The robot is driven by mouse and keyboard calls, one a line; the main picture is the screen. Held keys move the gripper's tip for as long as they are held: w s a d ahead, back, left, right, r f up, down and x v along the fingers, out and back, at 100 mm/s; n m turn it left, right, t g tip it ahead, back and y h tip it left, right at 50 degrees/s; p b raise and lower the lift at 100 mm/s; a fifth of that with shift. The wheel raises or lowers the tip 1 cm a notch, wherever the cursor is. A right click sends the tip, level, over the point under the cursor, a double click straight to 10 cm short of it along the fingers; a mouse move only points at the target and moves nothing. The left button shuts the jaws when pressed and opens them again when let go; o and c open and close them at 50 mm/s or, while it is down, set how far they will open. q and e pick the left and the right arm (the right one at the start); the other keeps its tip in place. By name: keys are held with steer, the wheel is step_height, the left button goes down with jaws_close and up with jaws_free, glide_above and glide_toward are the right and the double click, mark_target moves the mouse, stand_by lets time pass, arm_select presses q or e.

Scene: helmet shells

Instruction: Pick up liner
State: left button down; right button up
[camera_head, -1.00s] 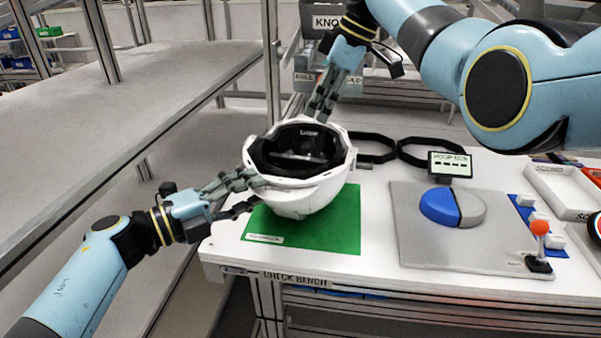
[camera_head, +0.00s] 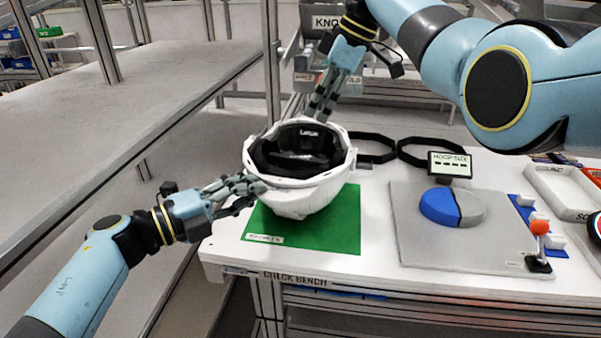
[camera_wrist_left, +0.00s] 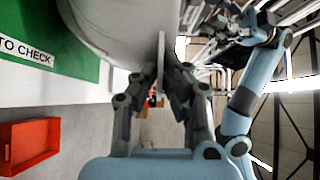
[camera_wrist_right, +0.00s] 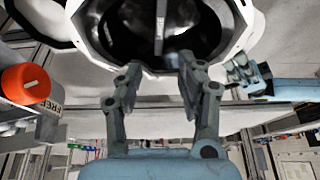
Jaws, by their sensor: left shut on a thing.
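The white helmet shell (camera_head: 305,200) rests opening up on the green mat (camera_head: 340,235). The black liner (camera_head: 295,160) shows inside its opening, and its dark inside also shows in the right wrist view (camera_wrist_right: 105,35). My left gripper (camera_head: 258,186) is shut on the near left rim of the shell; the rim also stands between its fingers in the left wrist view (camera_wrist_left: 161,65). My right gripper (camera_head: 318,112) is at the far rim, pointing down. Its fingers are apart and empty in the right wrist view (camera_wrist_right: 157,75).
Two black octagonal rings (camera_head: 385,158) (camera_head: 410,158) lie behind the shell. To the right are a small sign (camera_head: 450,163), a grey plate with a blue and grey disc (camera_head: 440,207), a red-knobbed lever (camera_head: 540,228) and a white tray (camera_head: 560,190). A bare shelf (camera_head: 120,90) is at left.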

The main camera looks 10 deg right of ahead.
steer(key=shift+o, duration=0.4)
steer(key=m, duration=0.1)
glide_above(306, 158)
steer(key=d, duration=0.2)
steer(key=f, duration=0.7)
steer(key=shift+s+d, duration=0.2)
steer(key=shift+s, duration=0.2)
steer(key=shift+x, duration=2.65)
steer(key=shift+c, duration=0.4)
steer(key=shift+r, duration=0.1)
jaws_close()
